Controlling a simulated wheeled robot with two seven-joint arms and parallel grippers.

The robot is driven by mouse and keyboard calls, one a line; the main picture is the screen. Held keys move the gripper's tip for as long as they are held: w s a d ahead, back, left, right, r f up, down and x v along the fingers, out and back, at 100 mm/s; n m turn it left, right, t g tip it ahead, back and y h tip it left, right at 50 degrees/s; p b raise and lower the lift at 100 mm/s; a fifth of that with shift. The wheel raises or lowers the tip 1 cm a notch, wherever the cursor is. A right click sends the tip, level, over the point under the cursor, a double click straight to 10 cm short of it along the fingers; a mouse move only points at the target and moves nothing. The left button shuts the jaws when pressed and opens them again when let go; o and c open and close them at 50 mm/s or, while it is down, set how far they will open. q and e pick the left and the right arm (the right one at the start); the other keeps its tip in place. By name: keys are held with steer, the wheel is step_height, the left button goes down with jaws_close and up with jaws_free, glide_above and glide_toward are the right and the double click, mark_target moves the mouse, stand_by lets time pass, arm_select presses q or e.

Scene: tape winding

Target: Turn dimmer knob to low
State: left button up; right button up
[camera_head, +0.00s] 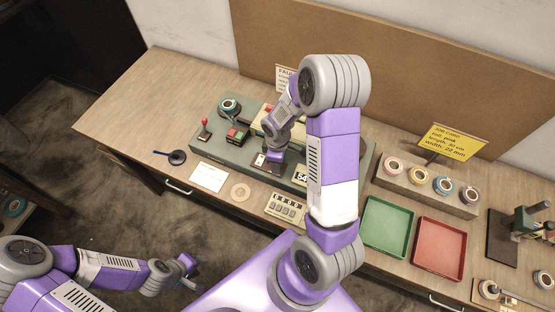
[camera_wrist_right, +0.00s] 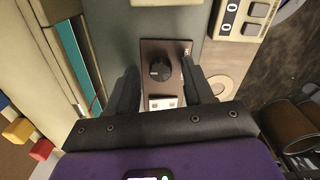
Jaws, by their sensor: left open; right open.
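The dimmer knob (camera_wrist_right: 160,71) is a round black knob with a small pale mark toward its left side. It sits on a brown plate (camera_wrist_right: 180,49) with a light-coloured piece at its lower end. My right gripper (camera_wrist_right: 160,90) is open, its two black fingers on either side of the plate. I cannot tell whether they touch the knob. In the head view the plate (camera_head: 260,161) shows at the machine's front edge, under my right gripper (camera_head: 270,158), which hides the knob. My left gripper (camera_head: 197,272) is open and empty, low at the left, away from the bench.
A counter box (camera_head: 287,208) and a tape ring (camera_head: 240,191) lie in front. Green (camera_head: 387,228) and red (camera_head: 439,247) trays are at right.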

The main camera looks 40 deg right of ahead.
step_height(320, 180, up, 8)
steer(key=shift+f+p, duration=0.2)
steer(key=shift+p, duration=0.3)
stand_by(0.4)
